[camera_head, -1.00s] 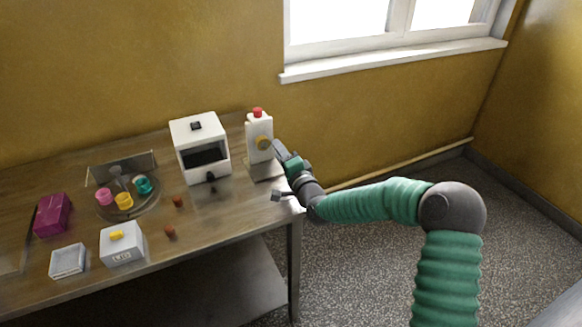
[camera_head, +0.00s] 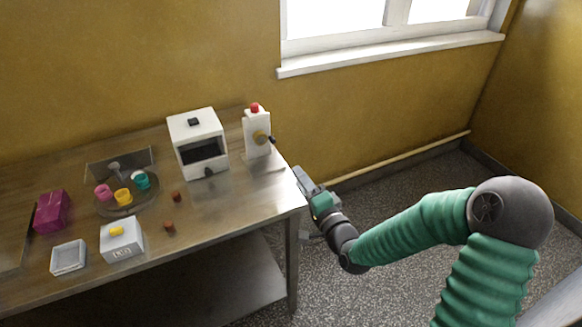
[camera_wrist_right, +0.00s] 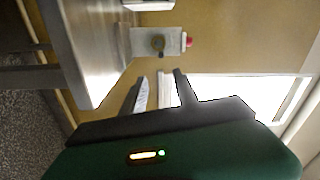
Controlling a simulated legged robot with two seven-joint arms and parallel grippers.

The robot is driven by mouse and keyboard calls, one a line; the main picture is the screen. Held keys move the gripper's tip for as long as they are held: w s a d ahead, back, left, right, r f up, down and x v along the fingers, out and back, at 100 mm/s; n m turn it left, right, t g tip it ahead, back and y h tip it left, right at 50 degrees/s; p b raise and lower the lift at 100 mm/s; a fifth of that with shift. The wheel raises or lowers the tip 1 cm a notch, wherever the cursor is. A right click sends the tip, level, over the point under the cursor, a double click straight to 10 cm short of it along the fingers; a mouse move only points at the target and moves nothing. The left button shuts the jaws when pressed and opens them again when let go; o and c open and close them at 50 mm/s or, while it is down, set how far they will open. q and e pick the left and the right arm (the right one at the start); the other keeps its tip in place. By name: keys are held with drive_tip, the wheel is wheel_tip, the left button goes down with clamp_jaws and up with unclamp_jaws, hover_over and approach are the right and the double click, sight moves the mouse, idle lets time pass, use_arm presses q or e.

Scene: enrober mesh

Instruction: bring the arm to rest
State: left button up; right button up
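My right arm, with green ribbed sleeves and dark joints, comes in from the lower right. Its gripper (camera_head: 307,204) is just off the right end of the table (camera_head: 240,205), over the floor side. In the right wrist view the two dark fingers (camera_wrist_right: 160,88) stand apart with nothing between them, so it is open and empty. A white upright device (camera_head: 257,133) with a red top button and a round brass-coloured part stands at the table's right end, beyond the gripper. It shows sideways in the right wrist view (camera_wrist_right: 158,42). My left gripper is not in view.
A white box machine (camera_head: 198,143) stands left of the device. Further left are a round tray (camera_head: 130,211) with coloured cups, a magenta box (camera_head: 51,211), a white box with a yellow top (camera_head: 121,240) and a shallow dish (camera_head: 68,258). Floor right of the table is clear.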

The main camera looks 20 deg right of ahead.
drive_tip(key=s+a+f+n+g+p, duration=0.5)
drive_tip(key=s+f+n+g, duration=0.1)
drive_tip(key=f+n+g, duration=0.15)
drive_tip(key=s+a+r+n+g+p, duration=0.1)
drive_tip(key=s+n+g, duration=0.3)
drive_tip(key=s, duration=0.4)
drive_tip(key=s+a+r+n+g+p, duration=0.1)
drive_tip(key=s+n+g+p, duration=0.1)
drive_tip(key=s, duration=0.6)
drive_tip(key=shift+s+n+g+h, duration=0.3)
drive_tip(key=shift+s+n+g, duration=0.1)
drive_tip(key=shift+n+g, duration=0.5)
drive_tip(key=shift+a, duration=0.35)
drive_tip(key=shift+d, duration=0.15)
